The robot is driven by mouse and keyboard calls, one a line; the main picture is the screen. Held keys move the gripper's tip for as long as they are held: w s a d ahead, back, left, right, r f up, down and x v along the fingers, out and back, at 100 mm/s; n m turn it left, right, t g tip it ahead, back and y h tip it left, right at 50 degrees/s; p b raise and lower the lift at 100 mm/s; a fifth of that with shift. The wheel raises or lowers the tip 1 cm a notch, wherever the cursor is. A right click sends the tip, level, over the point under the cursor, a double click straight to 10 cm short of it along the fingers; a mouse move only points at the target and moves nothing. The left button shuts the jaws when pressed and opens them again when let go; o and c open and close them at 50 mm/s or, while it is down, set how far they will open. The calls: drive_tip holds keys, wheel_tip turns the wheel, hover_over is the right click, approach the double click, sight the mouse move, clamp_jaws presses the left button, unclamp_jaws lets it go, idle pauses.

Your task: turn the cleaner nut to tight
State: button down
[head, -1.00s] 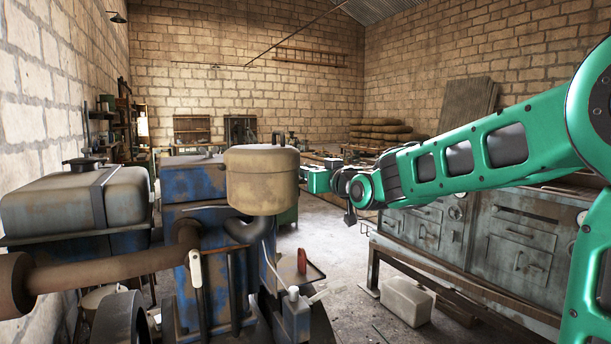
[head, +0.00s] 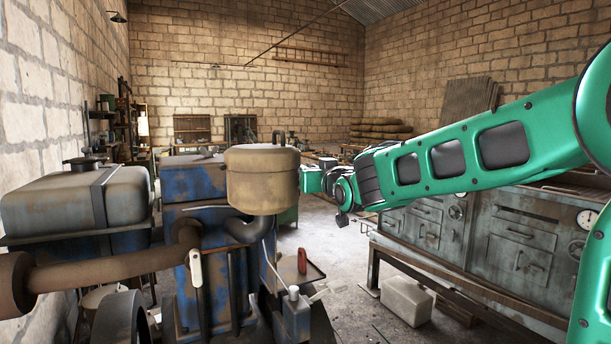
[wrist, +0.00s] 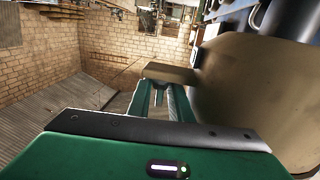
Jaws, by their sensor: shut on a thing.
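The tan air cleaner canister (head: 262,180) stands on the blue engine in the head view. It fills the right of the wrist view as a large curved tan body (wrist: 255,95). A tan, bar-shaped piece, which looks like the cleaner nut (wrist: 168,72), lies across the fingertips in the wrist view, beside the canister. My gripper (wrist: 163,88) is shut on it. In the head view my gripper (head: 311,180) is at the canister's right side, its tips hidden behind the canister. The nut's contact with the canister is unclear.
The blue engine (head: 190,182) has a rusty pipe (head: 100,272) and a grey tank (head: 75,205) to the left. A grey metal bench (head: 500,245) with gauges stands right, below my arm. A white container (head: 407,300) is on the floor. Open floor lies between engine and bench.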

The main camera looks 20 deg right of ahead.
drive_tip(key=c, duration=1.9)
unclamp_jaws()
drive_tip(key=s, duration=1)
drive_tip(key=shift+s+d, duration=0.35)
drive_tip(key=shift+f, duration=0.1)
